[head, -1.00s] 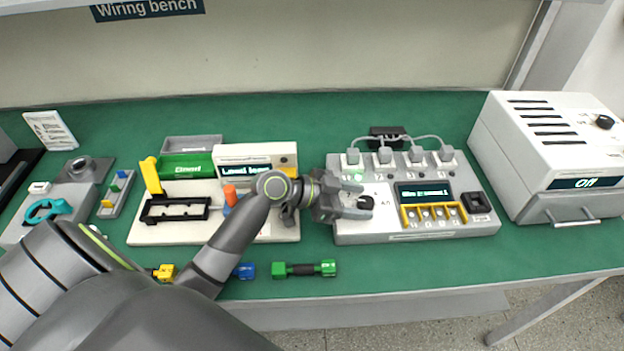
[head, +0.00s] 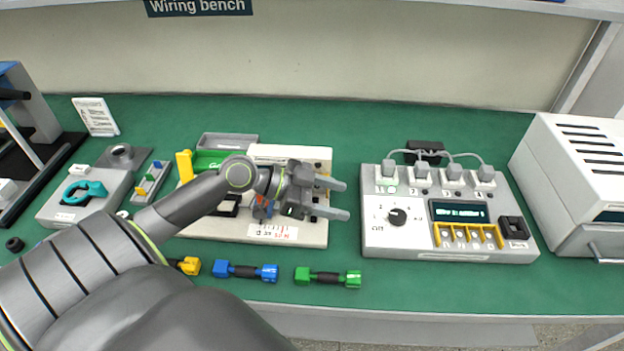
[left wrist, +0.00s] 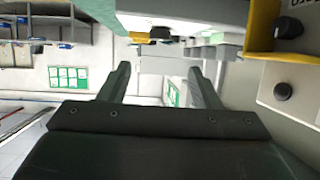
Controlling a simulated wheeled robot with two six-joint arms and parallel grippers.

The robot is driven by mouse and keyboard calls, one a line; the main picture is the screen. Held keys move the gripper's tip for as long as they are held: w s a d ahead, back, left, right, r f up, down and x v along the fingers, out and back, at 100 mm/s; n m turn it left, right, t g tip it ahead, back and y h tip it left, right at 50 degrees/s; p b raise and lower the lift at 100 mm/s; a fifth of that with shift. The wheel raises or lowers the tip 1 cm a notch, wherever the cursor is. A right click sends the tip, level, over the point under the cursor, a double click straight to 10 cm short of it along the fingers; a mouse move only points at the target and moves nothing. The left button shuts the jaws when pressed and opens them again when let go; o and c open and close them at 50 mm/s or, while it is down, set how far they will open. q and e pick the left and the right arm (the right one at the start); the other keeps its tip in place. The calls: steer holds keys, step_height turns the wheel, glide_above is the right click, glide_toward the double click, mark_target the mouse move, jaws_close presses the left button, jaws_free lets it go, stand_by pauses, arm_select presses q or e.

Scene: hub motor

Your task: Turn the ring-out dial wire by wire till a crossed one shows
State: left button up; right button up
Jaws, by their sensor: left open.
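The ring-out box (head: 375,240) stands right of centre in the head view. Its black dial (head: 397,217) sits on the left of its front panel. A small lit display (head: 461,212) shows text too small to read surely. My left gripper (head: 338,200) is open and empty, over the right end of the white board to the left of the box, apart from the dial. In the left wrist view its two fingers (left wrist: 160,80) are spread with nothing between them. My right gripper is not in view.
The white board (head: 235,228) with a green block lies under my left arm. Yellow, blue (head: 245,271) and green (head: 328,277) pieces lie along the front. A white oven-like box (head: 570,180) stands at the right. Green mat is clear between the board and the ring-out box.

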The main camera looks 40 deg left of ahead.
arm_select(q)
steer(key=shift+v, duration=2.3)
steer(key=shift+r, duration=0.1)
stand_by(0.4)
